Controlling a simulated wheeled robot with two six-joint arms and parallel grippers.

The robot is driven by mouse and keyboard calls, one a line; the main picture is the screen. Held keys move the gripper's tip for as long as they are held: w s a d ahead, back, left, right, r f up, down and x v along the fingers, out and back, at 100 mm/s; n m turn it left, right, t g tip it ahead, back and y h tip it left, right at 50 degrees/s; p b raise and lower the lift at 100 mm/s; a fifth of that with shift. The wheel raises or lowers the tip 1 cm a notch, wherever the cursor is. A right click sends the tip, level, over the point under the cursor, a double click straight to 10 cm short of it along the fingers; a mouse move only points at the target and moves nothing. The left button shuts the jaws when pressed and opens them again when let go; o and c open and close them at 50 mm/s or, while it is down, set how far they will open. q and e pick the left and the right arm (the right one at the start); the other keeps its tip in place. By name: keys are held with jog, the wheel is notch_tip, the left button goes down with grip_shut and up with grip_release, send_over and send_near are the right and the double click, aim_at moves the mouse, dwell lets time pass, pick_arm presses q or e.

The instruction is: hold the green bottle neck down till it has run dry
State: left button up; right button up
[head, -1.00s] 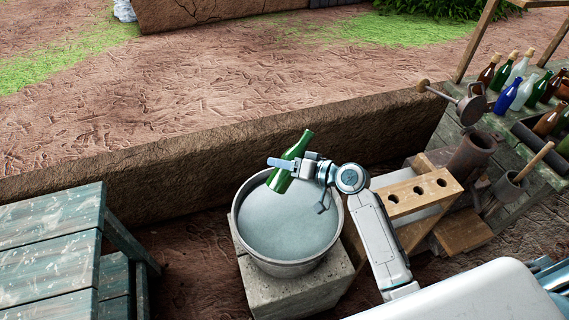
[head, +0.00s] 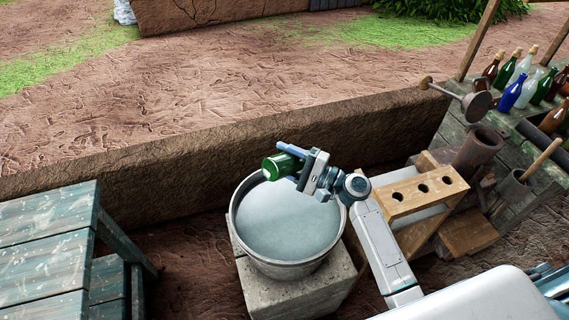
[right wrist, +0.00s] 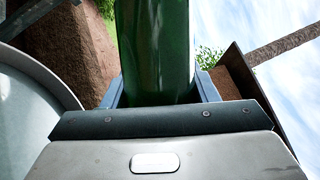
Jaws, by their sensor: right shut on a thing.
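The green bottle (head: 279,166) is in my right gripper (head: 297,162), above the back rim of a grey metal basin (head: 236,232) that holds pale water (head: 285,222). The bottle is tilted with its round base facing up and left toward the head camera. Its neck is hidden behind the gripper, and I see no stream of liquid. In the right wrist view the green bottle (right wrist: 155,50) stands between the fingers, with the basin rim (right wrist: 45,80) at the left. My left gripper is not in view.
The basin stands on a stone block (head: 300,295). A wooden rack with holes (head: 425,192) is close to the right of my arm. A bench with several bottles (head: 512,92) is at the far right. A weathered green table (head: 45,240) is at left. A low mud wall (head: 150,170) runs behind.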

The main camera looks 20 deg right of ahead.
jog(key=shift+r+m+t, duration=0.1)
jog(key=shift+m+t, duration=0.2)
jog(key=shift+m, duration=0.4)
jog(key=m, duration=0.1)
jog(key=m+t+b, duration=0.1)
jog(key=m, duration=0.1)
jog(key=shift+f, duration=0.25)
jog(key=m+t, duration=0.1)
jog(key=m, duration=0.1)
jog(key=shift+m, duration=0.4)
jog(key=m, duration=0.1)
jog(key=m+t, duration=0.1)
jog(key=m+t+h, duration=0.1)
jog(key=m, duration=0.1)
jog(key=shift+a+r, duration=0.1)
jog(key=shift+r, duration=0.15)
dwell(2.7)
